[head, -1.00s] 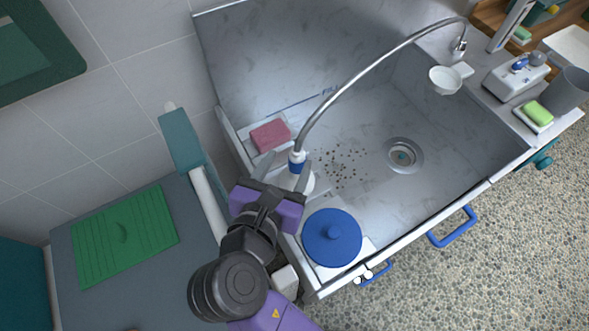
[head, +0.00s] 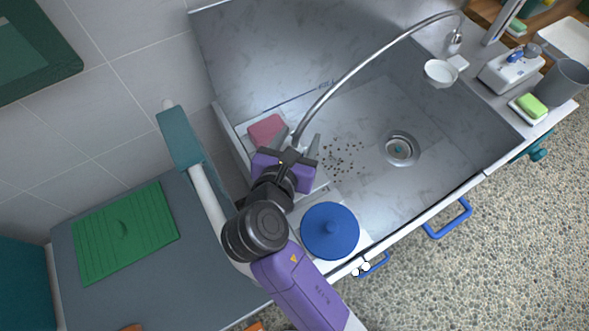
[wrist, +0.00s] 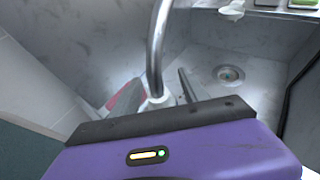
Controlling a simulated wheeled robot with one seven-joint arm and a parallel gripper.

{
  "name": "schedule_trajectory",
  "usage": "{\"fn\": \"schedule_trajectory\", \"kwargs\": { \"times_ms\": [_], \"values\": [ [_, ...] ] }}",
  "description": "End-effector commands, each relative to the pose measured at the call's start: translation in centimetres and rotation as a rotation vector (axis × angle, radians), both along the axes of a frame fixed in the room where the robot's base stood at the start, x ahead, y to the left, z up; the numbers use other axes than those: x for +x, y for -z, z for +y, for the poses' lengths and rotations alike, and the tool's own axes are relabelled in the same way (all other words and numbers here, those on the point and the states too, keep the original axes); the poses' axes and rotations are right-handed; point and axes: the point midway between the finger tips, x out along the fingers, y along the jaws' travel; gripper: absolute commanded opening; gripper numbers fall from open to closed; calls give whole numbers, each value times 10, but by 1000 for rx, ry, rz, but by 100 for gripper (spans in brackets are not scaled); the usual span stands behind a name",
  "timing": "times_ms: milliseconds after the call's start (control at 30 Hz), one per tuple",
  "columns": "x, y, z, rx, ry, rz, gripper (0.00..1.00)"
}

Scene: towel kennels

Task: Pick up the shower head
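The shower head hangs at the end of a curved grey metal hose (head: 352,72) over the left part of the metal sink. In the head view my gripper hides most of it. Its white upper end (wrist: 156,103) shows in the wrist view, with the hose (wrist: 156,50) rising from it. My gripper (head: 296,138) is open, with its two grey fingers spread on either side of the hose end. In the wrist view there are gaps beside the white part, and I cannot tell whether a finger touches it.
A pink sponge (head: 266,130) lies left of my gripper. A blue round lid (head: 330,230) is close on the right, near the sink's front. Dark specks (head: 343,158) and the drain (head: 400,148) are on the sink floor. A white bowl (head: 440,73) sits at the far corner.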

Motion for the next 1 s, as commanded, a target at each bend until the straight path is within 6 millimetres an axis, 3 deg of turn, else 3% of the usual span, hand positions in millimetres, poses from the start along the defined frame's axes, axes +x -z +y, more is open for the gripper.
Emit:
{"fn": "schedule_trajectory", "kwargs": {
  "times_ms": [33, 233, 1000],
  "values": [
    [0, 0, 0, 0, 0, 0, 41],
    [0, 0, 0, 0, 0, 0, 1],
    [0, 0, 0, 0, 0, 0, 0]
  ]
}}
